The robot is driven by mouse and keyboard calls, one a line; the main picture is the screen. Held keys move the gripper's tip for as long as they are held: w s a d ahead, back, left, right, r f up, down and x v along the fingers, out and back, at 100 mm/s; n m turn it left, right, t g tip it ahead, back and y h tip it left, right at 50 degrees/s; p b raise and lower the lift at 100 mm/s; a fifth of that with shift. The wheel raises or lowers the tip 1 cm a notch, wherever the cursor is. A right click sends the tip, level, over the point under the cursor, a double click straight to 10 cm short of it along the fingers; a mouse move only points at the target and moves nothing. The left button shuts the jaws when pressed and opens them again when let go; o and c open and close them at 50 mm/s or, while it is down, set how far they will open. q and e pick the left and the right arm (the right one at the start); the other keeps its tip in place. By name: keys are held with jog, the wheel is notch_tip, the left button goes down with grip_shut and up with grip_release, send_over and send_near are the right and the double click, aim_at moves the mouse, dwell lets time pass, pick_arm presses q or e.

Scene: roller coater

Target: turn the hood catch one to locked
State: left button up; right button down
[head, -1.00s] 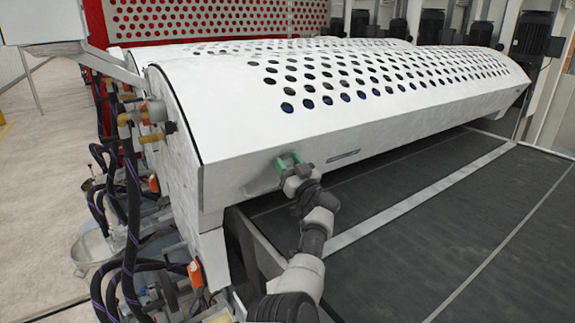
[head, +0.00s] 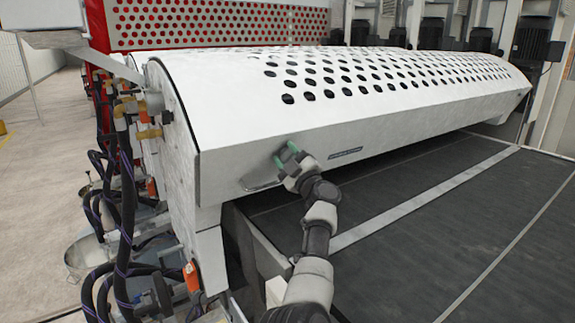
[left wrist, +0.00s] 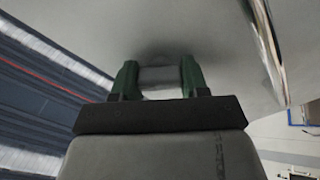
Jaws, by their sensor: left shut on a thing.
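The white perforated hood (head: 330,115) of the roller coater is down, its long front face towards me. My left gripper (head: 285,154) is at that front face, near its left end, with its green fingertips against the face and tilted diagonally. In the left wrist view the two green fingers (left wrist: 159,78) are shut on a small grey block, the hood catch (left wrist: 159,78), against the hood's pale surface (left wrist: 215,40). In the head view the catch is hidden by the fingers, so its exact angle is hard to tell. My right gripper is not in view.
A handle (head: 258,187) is on the hood's front face, left of my gripper. The dark conveyor belt (head: 440,210) lies below. Hoses (head: 122,215) and brass fittings crowd the left end.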

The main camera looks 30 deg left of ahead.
pick_arm(q)
jog(key=n+b, duration=0.3)
jog(key=n, duration=0.1)
jog(key=shift+f+b, duration=0.35)
jog(key=shift+r+n+b, duration=0.1)
jog(key=shift+n+b, duration=1.05)
jog(key=shift+n, duration=0.55)
jog(key=o, duration=0.9)
jog(key=shift+r, duration=0.15)
